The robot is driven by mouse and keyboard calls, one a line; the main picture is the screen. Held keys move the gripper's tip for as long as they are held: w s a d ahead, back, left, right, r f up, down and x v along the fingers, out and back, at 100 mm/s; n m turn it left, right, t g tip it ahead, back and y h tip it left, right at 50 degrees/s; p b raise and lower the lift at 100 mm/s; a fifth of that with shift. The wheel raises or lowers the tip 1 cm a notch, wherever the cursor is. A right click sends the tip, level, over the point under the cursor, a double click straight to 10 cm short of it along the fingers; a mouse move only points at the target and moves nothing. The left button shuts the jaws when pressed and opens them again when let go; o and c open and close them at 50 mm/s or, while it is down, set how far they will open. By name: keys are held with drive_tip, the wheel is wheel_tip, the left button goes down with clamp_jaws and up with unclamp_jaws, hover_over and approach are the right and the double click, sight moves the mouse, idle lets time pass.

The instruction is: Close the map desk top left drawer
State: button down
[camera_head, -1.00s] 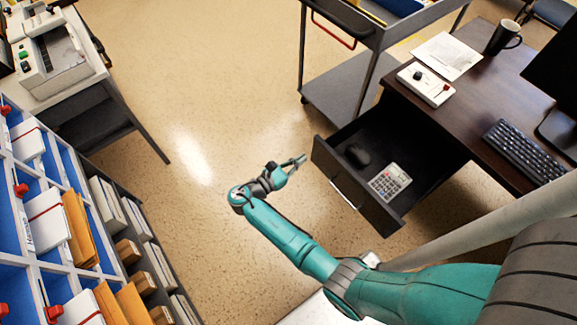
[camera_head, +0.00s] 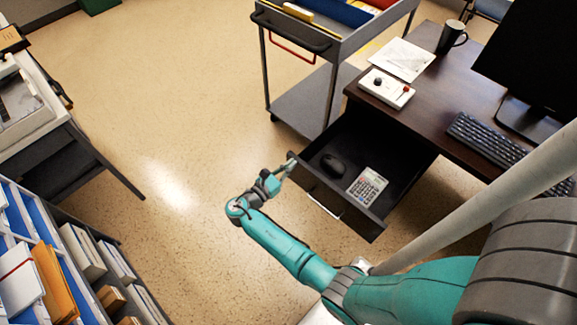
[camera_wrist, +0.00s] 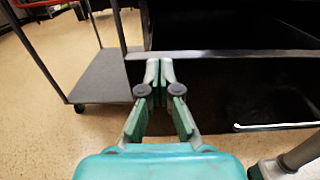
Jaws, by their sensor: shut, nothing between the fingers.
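The open drawer (camera_head: 320,197) is black with a pale bar handle on its front and sticks out from the dark brown desk (camera_head: 425,110). A black mouse (camera_head: 333,165) and a white calculator (camera_head: 367,187) lie inside it. My gripper (camera_head: 291,158) is shut and empty at the left end of the drawer front. In the wrist view the shut fingertips (camera_wrist: 160,62) are at the top edge of the dark drawer front (camera_wrist: 220,90), near its left end. Whether they touch it I cannot tell. The handle shows at the right there.
A grey cart (camera_head: 325,55) stands behind and left of the drawer. The desk holds a keyboard (camera_head: 487,140), a monitor, a mug (camera_head: 452,37) and a white control box (camera_head: 387,88). Shelves with folders (camera_head: 60,265) stand at lower left. The floor between is clear.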

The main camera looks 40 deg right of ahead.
drive_tip(key=w+d, duration=0.1)
drive_tip(key=d, duration=3.1)
drive_tip(key=shift+a, duration=0.15)
